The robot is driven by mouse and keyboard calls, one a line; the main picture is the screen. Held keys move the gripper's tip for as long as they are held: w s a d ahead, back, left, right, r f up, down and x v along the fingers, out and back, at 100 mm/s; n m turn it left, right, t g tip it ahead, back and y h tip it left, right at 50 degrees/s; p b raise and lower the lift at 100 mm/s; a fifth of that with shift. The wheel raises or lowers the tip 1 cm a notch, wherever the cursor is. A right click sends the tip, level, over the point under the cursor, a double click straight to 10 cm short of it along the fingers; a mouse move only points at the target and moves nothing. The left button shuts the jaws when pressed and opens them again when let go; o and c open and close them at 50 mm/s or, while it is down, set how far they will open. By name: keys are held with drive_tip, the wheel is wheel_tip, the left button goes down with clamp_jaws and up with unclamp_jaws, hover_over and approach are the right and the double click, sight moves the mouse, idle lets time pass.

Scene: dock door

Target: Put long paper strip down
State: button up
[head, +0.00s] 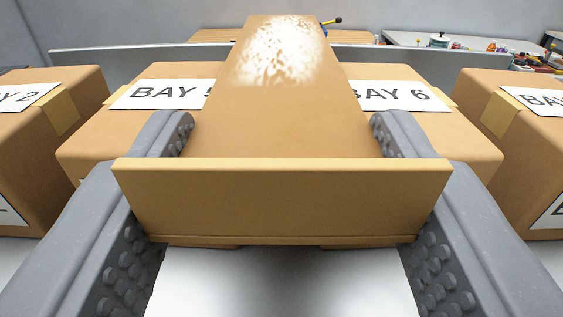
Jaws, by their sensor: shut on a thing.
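The long paper strip (285,125) is brown, with a thick, flat near end facing me and a pale shiny patch towards its far end. It lies between the two grey fingers of my gripper (280,135) and stretches away from me. My gripper is shut on it, with studded pads on the inner sides. The strip shows above the boxes labelled BAY 5 (125,127) and BAY 6 (440,127) and hides the middle between them. I cannot tell whether it touches them.
Another brown box marked 2 (75,92) stands at the left and one with a cut-off BAY label (485,88) at the right. A white surface (280,285) shows below. Behind are a grey ledge (130,58) and a table (405,39) with small coloured items.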

drive_tip(key=o, duration=0.9)
drive_tip(key=shift+o, duration=0.2)
drive_tip(key=shift+r, duration=0.1)
drive_tip(key=shift+s+r+p, duration=0.15)
drive_tip(key=shift+r+p, duration=0.55)
drive_tip(key=shift+p, duration=0.05)
drive_tip(key=s+b, duration=0.5)
drive_tip(key=s, duration=0.6)
drive_tip(key=shift+s+f+b, duration=0.15)
drive_tip(key=shift+s+b, duration=0.2)
drive_tip(key=shift+s, duration=0.05)
